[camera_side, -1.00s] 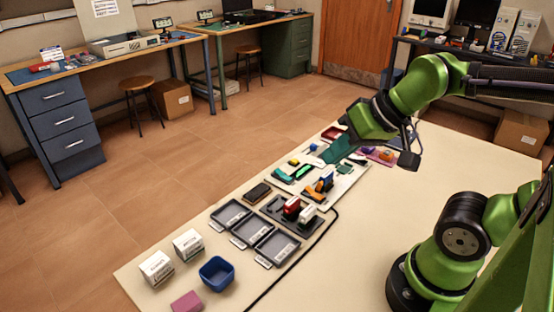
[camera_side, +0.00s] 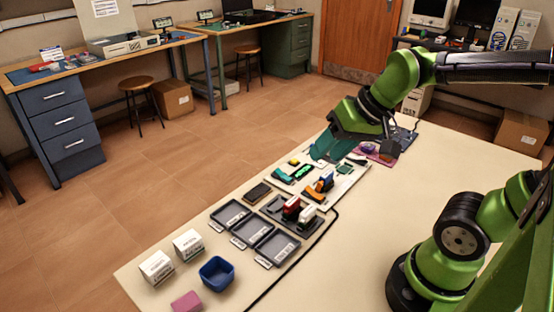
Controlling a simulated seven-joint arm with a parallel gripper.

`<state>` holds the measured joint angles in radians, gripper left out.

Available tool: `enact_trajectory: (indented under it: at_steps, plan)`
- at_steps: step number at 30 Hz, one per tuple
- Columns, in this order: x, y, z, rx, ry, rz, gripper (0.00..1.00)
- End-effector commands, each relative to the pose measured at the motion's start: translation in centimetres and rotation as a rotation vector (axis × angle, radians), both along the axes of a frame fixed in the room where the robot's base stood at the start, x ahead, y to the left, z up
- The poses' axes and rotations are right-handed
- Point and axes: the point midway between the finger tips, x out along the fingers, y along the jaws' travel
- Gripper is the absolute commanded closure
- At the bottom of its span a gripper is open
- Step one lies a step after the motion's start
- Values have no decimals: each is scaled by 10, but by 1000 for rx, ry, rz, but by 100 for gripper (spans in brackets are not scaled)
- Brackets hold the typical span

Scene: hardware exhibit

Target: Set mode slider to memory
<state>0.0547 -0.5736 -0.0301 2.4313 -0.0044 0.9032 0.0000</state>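My gripper (camera_side: 335,153) has dark and teal fingers and hangs over the far part of a white exhibit board (camera_side: 312,205). The board carries several small coloured parts, among them a green piece (camera_side: 303,173), a teal piece (camera_side: 283,175), a yellow piece (camera_side: 294,162) and a blue-and-orange part (camera_side: 322,187). I cannot tell which of these is the mode slider, and its labels are too small to read. The fingers hide the far end of the board. Whether they touch anything or are parted is not clear.
Grey trays (camera_side: 277,248), red and white parts (camera_side: 291,208), a dark block (camera_side: 257,192), two white boxes (camera_side: 156,267), a blue bin (camera_side: 217,273) and a pink block (camera_side: 186,302) stand nearer. A purple mat (camera_side: 380,158) lies beyond. The table's right side (camera_side: 400,200) is clear.

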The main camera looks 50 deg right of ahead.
Motion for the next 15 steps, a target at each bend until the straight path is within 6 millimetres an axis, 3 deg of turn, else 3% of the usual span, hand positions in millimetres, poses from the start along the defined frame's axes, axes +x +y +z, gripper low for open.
enact_trajectory:
  at_steps: [7, 15]
  plan:
    - [83, -75, 3, 66, 174, -235, 53]
    - [156, -183, -21, 113, 355, -544, 53]
